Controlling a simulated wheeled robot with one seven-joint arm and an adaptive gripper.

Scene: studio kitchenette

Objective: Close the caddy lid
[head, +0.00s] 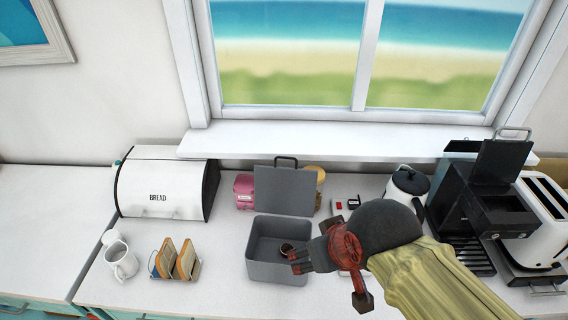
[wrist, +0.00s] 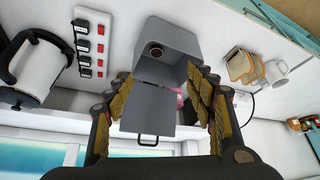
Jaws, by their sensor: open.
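The grey caddy (head: 277,270) stands on the counter with its lid (head: 284,190) open, raised upright at the back edge. The lid has a dark handle (head: 286,161) at its top. A small round brown thing (head: 286,249) lies inside the caddy. My gripper (head: 296,262) is at the caddy's right side in the head view, hiding part of its right wall. In the wrist view my gripper (wrist: 155,105) has its fingers spread wide, with the caddy (wrist: 185,40) and lid (wrist: 150,107) showing between and beyond them. I cannot tell whether a finger touches the caddy.
A pink canister (head: 243,190) and a tan-topped jar (head: 318,176) stand behind the lid. A toast rack (head: 176,260), a white mug (head: 121,260) and a bread bin (head: 165,185) are to the left. A kettle (head: 405,187), black coffee machine (head: 478,205) and toaster (head: 545,215) are right.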

